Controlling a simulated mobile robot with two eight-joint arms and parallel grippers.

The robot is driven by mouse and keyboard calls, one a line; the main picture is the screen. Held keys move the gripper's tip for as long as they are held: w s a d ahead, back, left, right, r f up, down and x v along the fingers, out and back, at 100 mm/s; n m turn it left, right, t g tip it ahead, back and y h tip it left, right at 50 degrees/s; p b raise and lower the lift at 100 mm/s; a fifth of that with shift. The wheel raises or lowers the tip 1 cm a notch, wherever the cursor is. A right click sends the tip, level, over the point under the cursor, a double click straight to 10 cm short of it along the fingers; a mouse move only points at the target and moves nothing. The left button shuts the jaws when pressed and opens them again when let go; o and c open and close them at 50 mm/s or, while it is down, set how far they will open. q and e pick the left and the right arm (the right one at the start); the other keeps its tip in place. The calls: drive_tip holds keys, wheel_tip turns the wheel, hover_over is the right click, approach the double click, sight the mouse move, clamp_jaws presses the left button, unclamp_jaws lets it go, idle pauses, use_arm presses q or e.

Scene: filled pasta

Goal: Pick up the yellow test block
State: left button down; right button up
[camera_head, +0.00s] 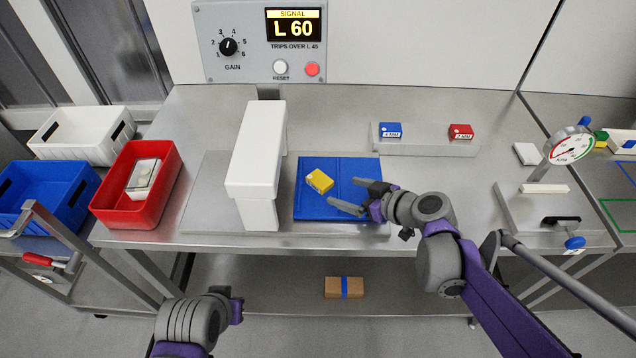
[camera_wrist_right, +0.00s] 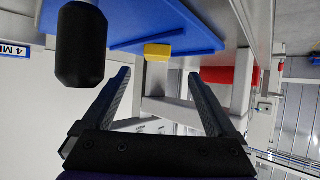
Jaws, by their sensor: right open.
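The yellow test block (camera_head: 319,181) lies on the blue mat (camera_head: 340,212), left of its middle, just right of the white upright housing. It also shows at the mat's edge in the right wrist view (camera_wrist_right: 157,52). My right gripper (camera_head: 343,192) is open and empty. Its fingers point left towards the block, apart from it. In the right wrist view the block appears beyond the gap between the two fingertips (camera_wrist_right: 159,74). My left arm shows at the bottom of the head view; its fingers cannot be seen.
The white housing (camera_head: 256,150) stands close to the block's left. A red bin (camera_head: 112,208) is further left. A blue block (camera_head: 391,130) and a red block (camera_head: 461,132) sit on a rack behind. A dial gauge (camera_head: 571,148) stands right. A brown box (camera_head: 336,286) lies on the lower shelf.

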sight(321, 180)
drive_tip(key=x, duration=0.4)
drive_tip(key=shift+w+a, duration=0.1)
drive_tip(key=shift+a, duration=0.1)
drive_tip(key=x, duration=0.5)
drive_tip(key=shift+w+r, duration=0.2)
drive_tip(key=shift+w, duration=0.25)
clamp_jaws()
